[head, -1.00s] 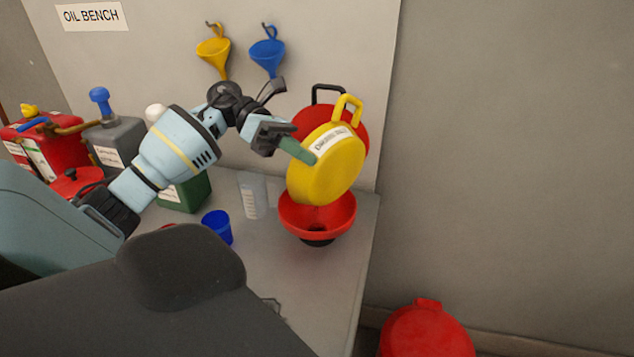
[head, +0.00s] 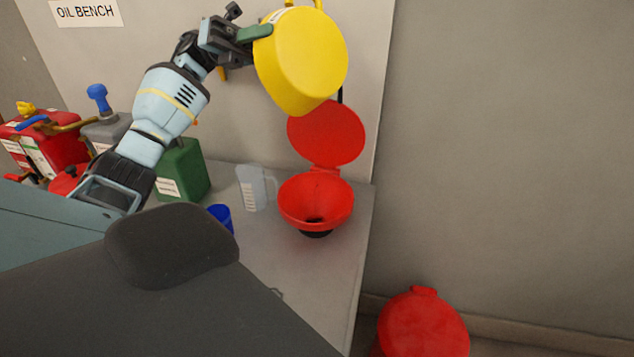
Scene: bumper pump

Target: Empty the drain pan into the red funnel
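The yellow drain pan (head: 308,62) is held high in front of the back wall, above and a little left of the red funnel. It is tilted, and its inside is turned from view, so its contents are hidden. My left gripper (head: 241,36) is shut on the green handle (head: 256,33) at the pan's left side. The red funnel (head: 302,205) stands upright on the bench with its wide mouth uncovered and its dark bottom hole showing. Its round red lid (head: 328,135) stands open behind it. My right gripper is not in view.
On the bench (head: 300,275) stand a clear measuring jug (head: 251,188), a blue cup (head: 221,217), a green can (head: 184,170), a grey can (head: 103,131) and a red can (head: 55,151). A red lidded container (head: 423,325) is at the lower right.

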